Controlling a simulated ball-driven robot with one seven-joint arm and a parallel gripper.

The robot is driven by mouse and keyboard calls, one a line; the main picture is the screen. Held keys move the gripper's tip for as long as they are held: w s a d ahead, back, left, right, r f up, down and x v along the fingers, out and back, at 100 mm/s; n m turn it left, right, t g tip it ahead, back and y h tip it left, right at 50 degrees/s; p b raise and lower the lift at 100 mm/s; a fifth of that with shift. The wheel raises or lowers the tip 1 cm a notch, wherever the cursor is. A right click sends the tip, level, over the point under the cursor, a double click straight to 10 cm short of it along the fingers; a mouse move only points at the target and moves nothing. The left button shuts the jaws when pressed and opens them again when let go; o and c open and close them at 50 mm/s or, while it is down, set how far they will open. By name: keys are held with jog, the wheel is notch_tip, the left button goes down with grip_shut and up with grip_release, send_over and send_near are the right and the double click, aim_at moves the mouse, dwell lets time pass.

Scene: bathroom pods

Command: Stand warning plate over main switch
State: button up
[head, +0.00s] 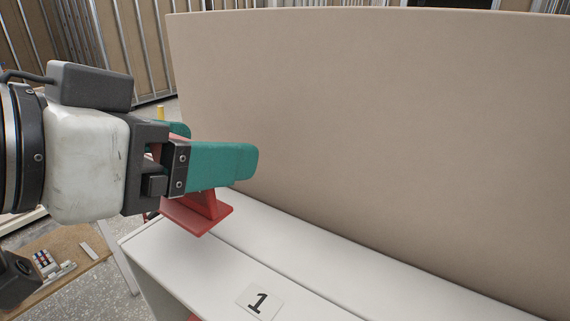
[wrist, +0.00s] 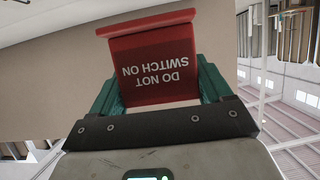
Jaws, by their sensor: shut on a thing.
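The red warning plate (wrist: 155,40) reads "DO NOT SWITCH ON" in white letters, upside down in the wrist view. My gripper (head: 218,147) has teal fingers shut on it, one on each side. In the head view, the plate's red foot (head: 198,213) shows below the fingers, over the left end of a white ledge (head: 250,245). I cannot tell whether the foot touches the ledge. The near finger hides most of the plate's upper part.
A tall beige panel (head: 370,120) rises behind the ledge. A wooden board (head: 60,262) with small items lies low at left.

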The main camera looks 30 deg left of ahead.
jog(key=shift+f+b, duration=0.85)
jog(key=shift+f, duration=0.7)
jog(key=shift+f, duration=0.2)
jog(key=o, duration=1)
jog(key=shift+c, duration=0.2)
jog(key=shift+r, duration=0.1)
jog(key=shift+r, duration=0.2)
jog(key=b+v, duration=0.3)
jog(key=v, duration=0.8)
jog(key=shift+s+r, duration=0.15)
jog(key=shift+s, duration=0.25)
